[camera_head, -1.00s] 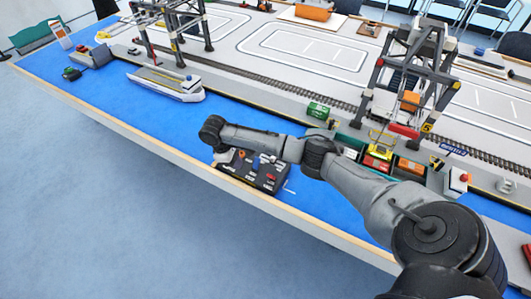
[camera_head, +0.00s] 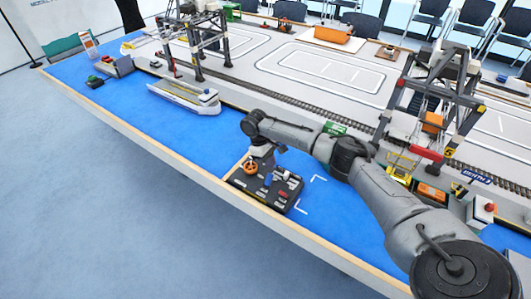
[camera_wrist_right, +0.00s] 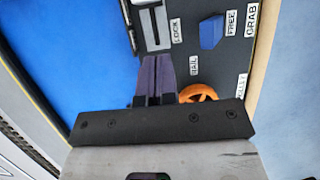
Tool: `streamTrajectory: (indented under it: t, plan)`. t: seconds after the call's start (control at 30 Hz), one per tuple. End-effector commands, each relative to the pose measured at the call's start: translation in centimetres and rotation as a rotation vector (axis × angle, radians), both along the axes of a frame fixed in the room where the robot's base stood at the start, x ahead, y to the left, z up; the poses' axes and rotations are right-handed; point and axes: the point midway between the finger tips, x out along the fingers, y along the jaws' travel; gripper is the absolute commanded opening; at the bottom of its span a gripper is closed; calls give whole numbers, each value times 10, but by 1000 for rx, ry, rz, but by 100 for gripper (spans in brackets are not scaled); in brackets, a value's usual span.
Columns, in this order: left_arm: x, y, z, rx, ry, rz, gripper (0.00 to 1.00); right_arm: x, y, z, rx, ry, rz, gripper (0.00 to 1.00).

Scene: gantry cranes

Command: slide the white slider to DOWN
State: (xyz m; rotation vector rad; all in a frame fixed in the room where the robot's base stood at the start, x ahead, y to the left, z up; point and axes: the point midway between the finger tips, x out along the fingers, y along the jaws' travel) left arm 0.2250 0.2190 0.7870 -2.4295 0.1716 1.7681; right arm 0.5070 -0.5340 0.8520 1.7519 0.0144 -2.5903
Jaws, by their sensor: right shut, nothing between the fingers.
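The black control panel (camera_head: 266,192) lies near the front edge of the blue table. In the right wrist view the panel (camera_wrist_right: 195,60) shows a pale grey slotted plate (camera_wrist_right: 163,33) beside the label LOCK, a blue block by the label FREE, and an orange wheel. I cannot make out for certain which part is the white slider, and no DOWN label is readable. My right gripper (camera_head: 262,162) is over the panel's far left part, shut and empty; its fingers (camera_wrist_right: 153,68) are over the panel near the slotted plate. Contact is unclear. My left gripper is out of view.
A toy ship (camera_head: 185,97) lies on the blue surface at left. A gantry crane (camera_head: 435,100) stands at right behind my right arm, near a yellow frame (camera_head: 400,165) and an orange container. Blue surface (camera_head: 160,130) left of the panel is clear.

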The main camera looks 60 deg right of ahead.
Motion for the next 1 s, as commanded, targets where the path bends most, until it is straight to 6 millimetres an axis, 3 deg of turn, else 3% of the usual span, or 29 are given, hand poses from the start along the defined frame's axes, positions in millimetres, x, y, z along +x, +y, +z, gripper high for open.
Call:
streamTrajectory:
  t: [0.03, 0.4, 1.0]
  plan:
    - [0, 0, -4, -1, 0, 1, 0, -4, 0, -11, -1, 2, 1, 0]
    - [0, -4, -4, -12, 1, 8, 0, -37, -1, -6, -1, 0, 2, 0]
    - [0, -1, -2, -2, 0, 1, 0, -43, -1, -4, -1, 0, 1, 0]
